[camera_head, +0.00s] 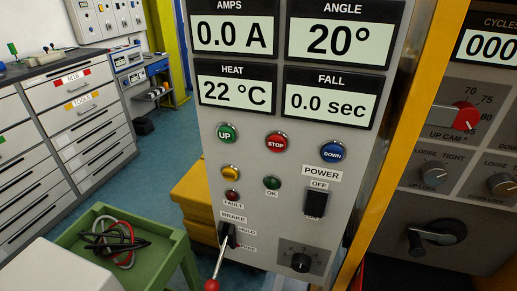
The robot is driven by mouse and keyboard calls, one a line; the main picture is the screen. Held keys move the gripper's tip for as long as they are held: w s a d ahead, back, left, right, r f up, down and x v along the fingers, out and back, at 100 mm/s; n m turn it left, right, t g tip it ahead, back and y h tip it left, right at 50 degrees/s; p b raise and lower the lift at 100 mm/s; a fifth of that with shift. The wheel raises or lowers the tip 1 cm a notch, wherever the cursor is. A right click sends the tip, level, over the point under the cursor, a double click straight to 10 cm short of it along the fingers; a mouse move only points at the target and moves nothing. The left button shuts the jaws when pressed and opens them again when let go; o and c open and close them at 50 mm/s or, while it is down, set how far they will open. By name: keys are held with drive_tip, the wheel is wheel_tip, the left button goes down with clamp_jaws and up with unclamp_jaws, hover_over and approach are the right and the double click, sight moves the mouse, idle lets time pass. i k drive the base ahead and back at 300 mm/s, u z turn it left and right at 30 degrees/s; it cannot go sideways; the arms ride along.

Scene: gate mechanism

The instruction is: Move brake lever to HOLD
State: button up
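The brake lever (219,260) is on the lower left of the grey control panel (262,205). Its thin rod comes out of a black slot and points down and toward the camera, ending in a red knob at the bottom edge of the picture. The BRAKE label is above the slot. The HOLD label (247,230) is to the right of the slot, with a second, partly unreadable label below it. The lever hangs by the lower label, below HOLD. My gripper is not in view.
A black POWER switch (317,202) and a dark knob (300,262) sit right of the lever. Round buttons are above it. A green cart (160,240) holding cables stands to the left. A yellow post (400,150) borders the panel's right side. Blue floor shows at left.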

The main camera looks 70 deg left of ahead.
sight(212, 283)
drive_tip(key=u, duration=2.5)
drive_tip(key=k, duration=0.5)
